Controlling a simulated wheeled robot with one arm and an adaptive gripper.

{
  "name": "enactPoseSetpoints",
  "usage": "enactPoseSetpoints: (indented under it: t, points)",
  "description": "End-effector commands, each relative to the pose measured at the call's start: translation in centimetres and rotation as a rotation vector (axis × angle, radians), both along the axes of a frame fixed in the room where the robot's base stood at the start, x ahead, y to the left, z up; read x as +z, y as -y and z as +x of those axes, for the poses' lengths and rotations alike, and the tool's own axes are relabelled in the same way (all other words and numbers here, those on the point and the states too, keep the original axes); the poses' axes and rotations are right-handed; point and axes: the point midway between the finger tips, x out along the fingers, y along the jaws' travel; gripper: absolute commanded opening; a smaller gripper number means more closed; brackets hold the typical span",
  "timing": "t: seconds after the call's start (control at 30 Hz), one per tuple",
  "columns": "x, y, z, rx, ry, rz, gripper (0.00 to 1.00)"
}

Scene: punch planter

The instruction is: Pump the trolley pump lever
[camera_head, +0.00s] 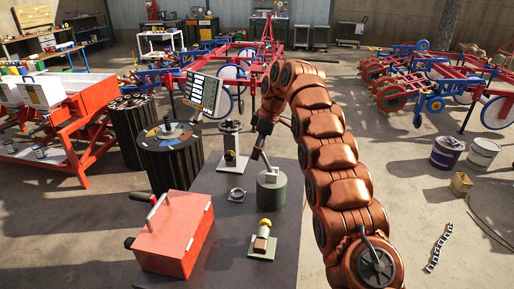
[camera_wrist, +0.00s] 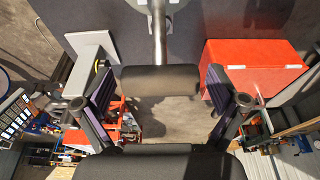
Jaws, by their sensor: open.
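The pump (camera_head: 271,193) is a green cylinder with a grey top, standing on the dark table. Its lever is a metal rod (camera_wrist: 158,28) that ends in a black cylindrical handle (camera_wrist: 160,79). The lever leans up toward my gripper (camera_head: 259,142) in the head view. In the wrist view my gripper (camera_wrist: 158,102) is open, with one finger on each side of the handle. The handle shows between the fingers with gaps on both sides. I cannot tell how deep it lies between them. Most of the pump body is cut off at the top of the wrist view.
A red box (camera_head: 175,238) stands at the table's front left and also shows in the wrist view (camera_wrist: 250,72). A white-based stand (camera_head: 231,163), a small ring (camera_head: 237,195) and a yellow-topped tool (camera_head: 263,242) are near the pump. Dark drums (camera_head: 172,165) stand left.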

Motion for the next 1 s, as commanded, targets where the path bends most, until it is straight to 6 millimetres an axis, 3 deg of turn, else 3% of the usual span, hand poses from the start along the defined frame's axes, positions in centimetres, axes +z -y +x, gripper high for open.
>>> enactPoseSetpoints:
  t: [0.43,1.0]
  points:
    - [1.1,0.0,0.0,0.002,0.003,0.001,0.96]
    - [1.2,3.2,-0.9,0.001,0.001,0.000,0.96]
